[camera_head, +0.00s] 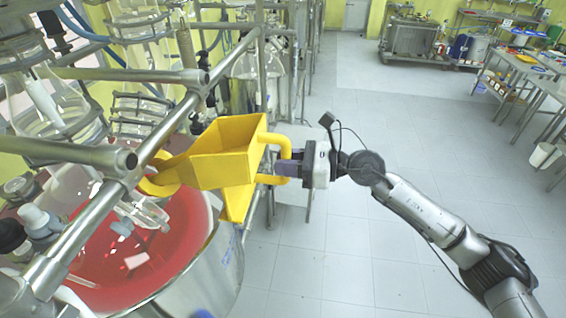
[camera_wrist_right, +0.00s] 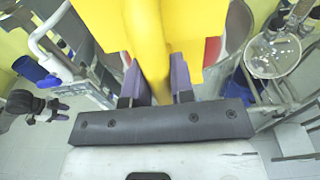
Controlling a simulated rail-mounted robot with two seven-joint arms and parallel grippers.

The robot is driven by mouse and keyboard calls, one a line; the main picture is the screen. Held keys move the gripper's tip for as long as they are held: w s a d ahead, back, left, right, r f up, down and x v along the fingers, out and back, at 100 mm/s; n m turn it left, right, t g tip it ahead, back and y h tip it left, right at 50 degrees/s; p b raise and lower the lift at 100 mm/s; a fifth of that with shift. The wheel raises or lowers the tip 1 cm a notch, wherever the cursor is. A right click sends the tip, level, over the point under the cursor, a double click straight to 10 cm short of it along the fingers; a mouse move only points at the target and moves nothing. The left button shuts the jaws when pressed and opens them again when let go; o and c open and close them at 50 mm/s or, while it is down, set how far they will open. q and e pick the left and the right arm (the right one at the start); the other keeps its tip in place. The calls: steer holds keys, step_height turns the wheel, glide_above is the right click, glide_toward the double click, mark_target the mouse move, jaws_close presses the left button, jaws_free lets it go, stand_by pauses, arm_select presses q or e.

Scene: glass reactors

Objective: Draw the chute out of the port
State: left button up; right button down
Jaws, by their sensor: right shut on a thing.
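The yellow chute (camera_head: 225,155) has an open square hopper, a pointed lower part and a looped handle on its right side. I cannot tell whether that end is inside the port, which is hidden. My right gripper (camera_head: 285,168) is shut on the chute's handle from the right. In the right wrist view the yellow handle (camera_wrist_right: 148,45) runs between the two purple-grey fingers (camera_wrist_right: 158,82). A dark gripper-like shape (camera_wrist_right: 35,106) at the left of the wrist view may be my left gripper; its jaws are unclear.
The steel vessel (camera_head: 228,265) with red contents stands below the chute. Steel rails (camera_head: 190,105) and glassware (camera_head: 65,110) crowd the left side. Open tiled floor (camera_head: 410,120) lies to the right, with benches (camera_head: 515,75) along the far right.

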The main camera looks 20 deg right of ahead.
steer(key=shift+s+d+r, duration=0.35)
steer(key=shift+d+r, duration=0.35)
steer(key=shift+s+d+r, duration=0.15)
steer(key=shift+d+r, duration=0.2)
stand_by(0.4)
steer(key=r+b+v, duration=0.1)
steer(key=b+v, duration=0.6)
steer(key=v, duration=0.5)
stand_by(1.0)
steer(key=shift+s, duration=0.2)
